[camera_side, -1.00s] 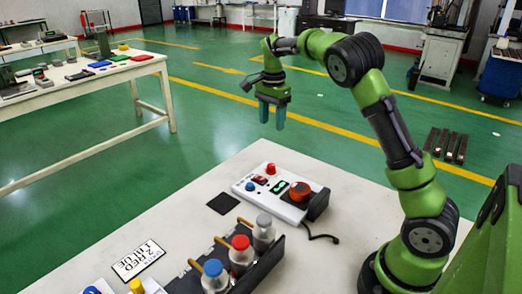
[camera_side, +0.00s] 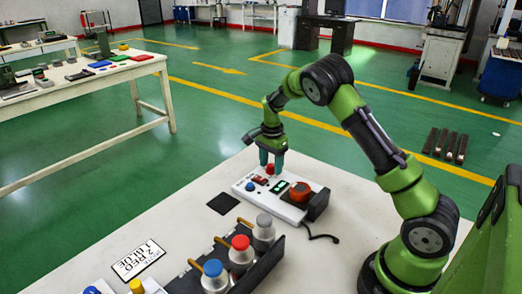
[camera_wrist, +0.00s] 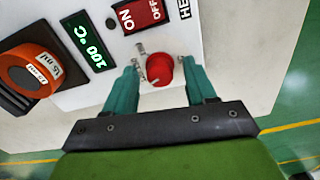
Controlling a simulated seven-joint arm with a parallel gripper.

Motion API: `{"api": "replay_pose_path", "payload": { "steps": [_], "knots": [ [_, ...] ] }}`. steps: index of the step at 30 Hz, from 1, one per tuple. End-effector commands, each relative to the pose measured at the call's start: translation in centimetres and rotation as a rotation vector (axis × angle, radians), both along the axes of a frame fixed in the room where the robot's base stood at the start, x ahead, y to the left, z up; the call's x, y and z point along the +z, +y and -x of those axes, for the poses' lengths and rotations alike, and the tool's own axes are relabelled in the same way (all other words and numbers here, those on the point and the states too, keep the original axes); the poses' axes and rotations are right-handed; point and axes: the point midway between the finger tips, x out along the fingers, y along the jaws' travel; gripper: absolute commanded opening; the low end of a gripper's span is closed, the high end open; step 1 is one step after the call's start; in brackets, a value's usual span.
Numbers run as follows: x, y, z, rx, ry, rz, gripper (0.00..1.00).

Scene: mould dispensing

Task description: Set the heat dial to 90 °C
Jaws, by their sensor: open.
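The heat dial is a red round knob (camera_wrist: 160,69) with a pale pointer, on the white control box (camera_side: 244,189). It also shows as a red knob in the side view (camera_side: 270,170). My gripper (camera_wrist: 160,74) is open, pointing down, with one teal finger on each side of the dial. In the side view my gripper (camera_side: 272,161) is right at the dial. Small gaps seem to show between fingers and knob; contact cannot be told.
An orange knob (camera_side: 300,191) marked 15 ml and a red ON/OFF switch (camera_wrist: 143,14) share the box. A dark rack (camera_side: 269,262) with several capped bottles stands in front. A dark square mat (camera_side: 223,204) and a printed card (camera_side: 138,259) lie to the left.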

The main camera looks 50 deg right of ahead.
Motion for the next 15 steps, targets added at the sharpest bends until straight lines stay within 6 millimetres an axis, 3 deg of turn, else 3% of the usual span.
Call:
{"api": "replay_pose_path", "payload": {
  "steps": [6, 15],
  "knots": [
    [-0.03, -0.01, 0.01, 0.000, 0.000, 0.000, 0.56],
    [0.00, -0.01, 0.00, 0.000, 0.000, 0.000, 0.10]
  ]
}}
